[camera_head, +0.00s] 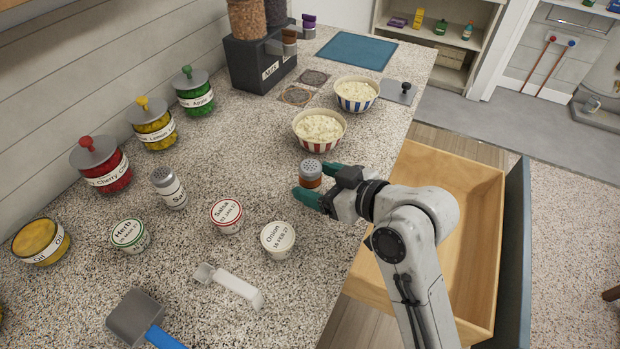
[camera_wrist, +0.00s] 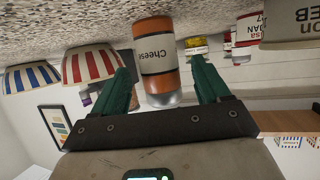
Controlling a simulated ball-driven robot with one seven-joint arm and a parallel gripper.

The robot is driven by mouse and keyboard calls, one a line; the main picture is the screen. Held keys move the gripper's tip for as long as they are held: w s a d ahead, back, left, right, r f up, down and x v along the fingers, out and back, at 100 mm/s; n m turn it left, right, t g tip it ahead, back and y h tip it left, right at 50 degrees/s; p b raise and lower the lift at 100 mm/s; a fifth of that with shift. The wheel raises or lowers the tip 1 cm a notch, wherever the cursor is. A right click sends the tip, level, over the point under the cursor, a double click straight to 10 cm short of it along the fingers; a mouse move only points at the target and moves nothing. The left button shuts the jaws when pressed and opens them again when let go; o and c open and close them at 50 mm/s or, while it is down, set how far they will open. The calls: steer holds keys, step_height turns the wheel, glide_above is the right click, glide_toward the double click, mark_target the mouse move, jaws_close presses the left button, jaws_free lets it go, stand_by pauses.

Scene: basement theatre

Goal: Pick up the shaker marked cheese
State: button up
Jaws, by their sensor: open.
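The cheese shaker (camera_head: 310,172) has a grey perforated cap and an orange body, and stands on the speckled counter. In the wrist view, which is upside down, its label reads "Chees" and the shaker (camera_wrist: 156,60) shows between my two green fingers. My gripper (camera_head: 317,183) is open, with one finger on each side of the shaker in the head view. In the wrist view my gripper (camera_wrist: 164,88) shows gaps on both sides of the shaker. The shaker's lower part is partly hidden by my fingers in the head view.
A red-striped popcorn bowl (camera_head: 318,140) stands just behind the shaker, with a blue-striped bowl (camera_head: 356,105) farther back. Onion (camera_head: 277,239), salsa (camera_head: 227,215) and herb tubs and a salt shaker (camera_head: 168,188) stand to the left. An open wooden drawer (camera_head: 470,215) lies below the counter edge.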

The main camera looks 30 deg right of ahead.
steer(key=shift+x, duration=1.1)
steer(key=c, duration=1.1)
steer(key=shift+r, duration=0.1)
